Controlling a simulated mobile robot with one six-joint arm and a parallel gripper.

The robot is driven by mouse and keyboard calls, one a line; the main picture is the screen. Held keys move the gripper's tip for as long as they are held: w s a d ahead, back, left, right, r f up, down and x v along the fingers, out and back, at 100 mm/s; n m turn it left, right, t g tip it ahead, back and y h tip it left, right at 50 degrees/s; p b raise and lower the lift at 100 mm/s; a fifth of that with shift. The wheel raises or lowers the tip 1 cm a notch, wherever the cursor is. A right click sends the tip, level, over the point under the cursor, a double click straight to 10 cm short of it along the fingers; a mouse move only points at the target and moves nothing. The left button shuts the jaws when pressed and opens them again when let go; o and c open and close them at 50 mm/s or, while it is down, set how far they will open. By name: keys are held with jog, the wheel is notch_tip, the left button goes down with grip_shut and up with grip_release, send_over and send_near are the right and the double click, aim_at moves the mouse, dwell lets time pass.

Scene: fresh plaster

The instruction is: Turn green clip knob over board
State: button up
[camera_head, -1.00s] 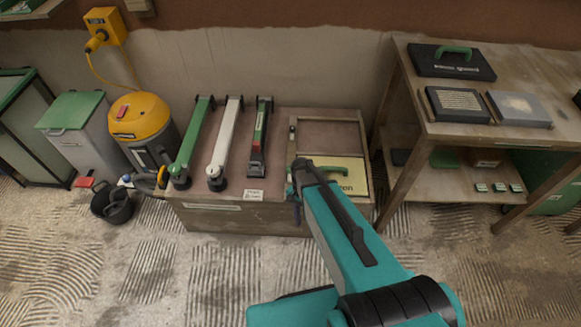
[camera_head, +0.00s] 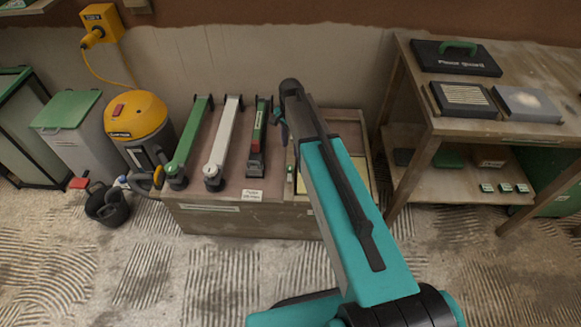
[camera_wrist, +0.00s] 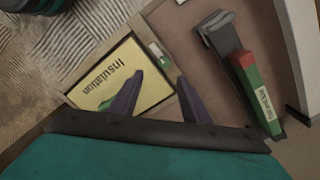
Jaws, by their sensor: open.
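The green clip knob (camera_wrist: 156,50) is a small green and white piece on the frame beside the yellow board marked Insulation (camera_wrist: 125,75) in the wrist view. I cannot tell whether the knob reaches over the board's edge. The board also shows as a yellow strip beside my arm in the head view (camera_head: 360,172), lying in a wooden tray frame. My gripper (camera_wrist: 157,88) is open and empty; its two dark fingers point toward the knob from above. One finger overlaps the board and its green handle (camera_wrist: 108,103). In the head view my arm hides most of the gripper and tray.
A red, green and black tool (camera_head: 257,140) lies close left of the tray, beside a white tool (camera_head: 224,140) and a green one (camera_head: 190,140). A wooden table (camera_head: 440,125) stands at right. A yellow vacuum (camera_head: 137,118) stands at left.

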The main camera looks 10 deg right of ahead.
aim_at(290, 167)
jog(key=shift+w+r, duration=0.45)
jog(key=shift+r, duration=0.1)
jog(key=shift+f, duration=0.15)
notch_tip(290, 167, down, 14)
jog(key=shift+r+b, duration=0.25)
jog(key=shift+b, duration=0.2)
dwell(0.3)
jog(key=c, duration=1)
jog(key=shift+c, duration=0.2)
